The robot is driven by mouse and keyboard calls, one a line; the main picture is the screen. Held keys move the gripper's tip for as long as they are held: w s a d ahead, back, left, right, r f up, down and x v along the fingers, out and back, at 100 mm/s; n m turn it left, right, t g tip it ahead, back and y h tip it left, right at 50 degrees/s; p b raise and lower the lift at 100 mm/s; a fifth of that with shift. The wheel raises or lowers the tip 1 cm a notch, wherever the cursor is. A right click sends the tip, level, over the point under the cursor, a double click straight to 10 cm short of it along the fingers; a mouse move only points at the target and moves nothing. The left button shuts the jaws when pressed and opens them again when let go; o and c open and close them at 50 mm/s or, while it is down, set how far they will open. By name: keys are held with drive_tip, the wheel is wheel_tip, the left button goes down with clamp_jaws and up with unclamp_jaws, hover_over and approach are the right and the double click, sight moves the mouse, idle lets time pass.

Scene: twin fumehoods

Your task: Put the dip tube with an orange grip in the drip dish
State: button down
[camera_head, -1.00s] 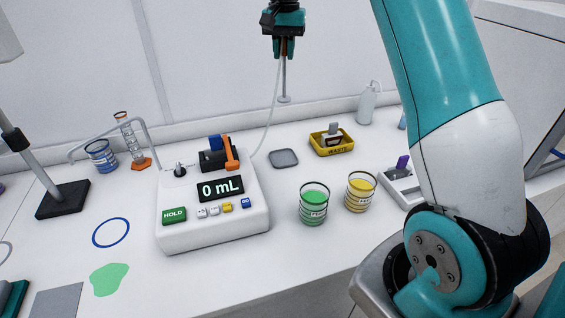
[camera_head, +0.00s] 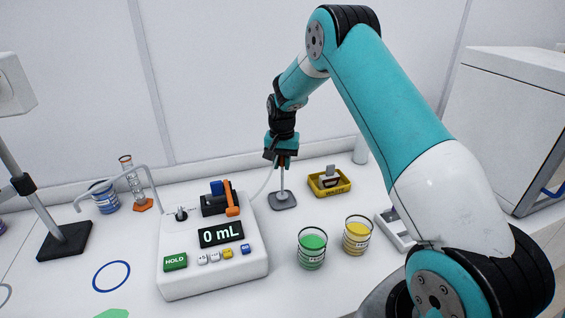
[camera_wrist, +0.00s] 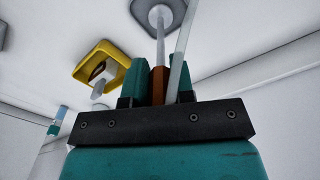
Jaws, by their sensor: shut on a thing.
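My gripper (camera_head: 282,158) is shut on the orange grip (camera_wrist: 158,84) of the dip tube, which shows between the fingers in the wrist view. The pale tube (camera_head: 282,182) hangs upright below the fingers. Its lower end is at the grey drip dish (camera_head: 284,205), over the middle of the dish; the dish also shows in the wrist view (camera_wrist: 143,12). I cannot tell whether the tip touches the dish floor. A clear hose (camera_head: 263,184) runs from the tube toward the white pump.
The white pump (camera_head: 180,280) reading 0 mL stands left of the dish. A green beaker (camera_head: 312,252) and a yellow beaker (camera_head: 357,237) stand in front, to the right. A yellow waste tray (camera_head: 343,186) is right of the dish. A blue ring (camera_head: 111,262) lies at left.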

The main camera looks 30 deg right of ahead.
drive_tip(key=shift+f, duration=0.65)
drive_tip(key=c, duration=1)
unclamp_jaws()
